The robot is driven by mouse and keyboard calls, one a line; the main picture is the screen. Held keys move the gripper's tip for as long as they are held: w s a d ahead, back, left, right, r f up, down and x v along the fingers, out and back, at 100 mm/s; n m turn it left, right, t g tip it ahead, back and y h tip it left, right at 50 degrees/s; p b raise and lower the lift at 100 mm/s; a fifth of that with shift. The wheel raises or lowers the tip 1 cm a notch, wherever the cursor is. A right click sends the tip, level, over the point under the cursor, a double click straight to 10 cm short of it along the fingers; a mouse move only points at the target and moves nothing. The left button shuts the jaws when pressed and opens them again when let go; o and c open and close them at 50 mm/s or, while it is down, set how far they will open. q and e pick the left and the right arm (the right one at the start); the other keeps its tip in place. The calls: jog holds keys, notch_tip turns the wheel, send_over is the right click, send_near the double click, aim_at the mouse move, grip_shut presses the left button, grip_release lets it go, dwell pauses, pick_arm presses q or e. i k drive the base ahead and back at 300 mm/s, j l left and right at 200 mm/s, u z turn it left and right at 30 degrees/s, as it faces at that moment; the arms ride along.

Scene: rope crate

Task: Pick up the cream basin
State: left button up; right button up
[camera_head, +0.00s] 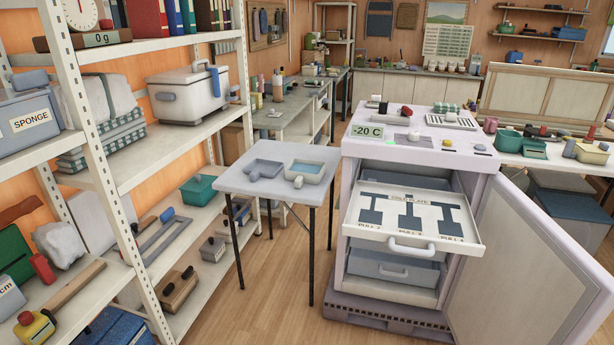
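The cream basin (319,181) sits on the right part of a small pale grey table (250,190) in the head view. It is a small shallow dish with blue inside, which looks like water. Short handle-like parts stick out at its near left side and its far edge. A similar blue-grey basin (266,167) sits to its left, apart from it. Neither of my grippers is in view.
A white shelf rack (150,160) with boxes and tools stands at left. A white freezer cabinet (420,150) marked -20 C stands close right of the table. Its drawer (455,240) is pulled out and its door (525,265) hangs open. Wooden floor is clear in front.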

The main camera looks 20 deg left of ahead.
aim_at(301, 171)
jog(key=i+j+z, duration=0.1)
jog(key=j, duration=0.25)
jog(key=i+j, duration=0.15)
jog(key=j, duration=0.25)
jog(key=i+j+z, duration=0.15)
jog(key=j, duration=0.6)
jog(key=i+j+z, duration=0.15)
jog(key=j, duration=0.25)
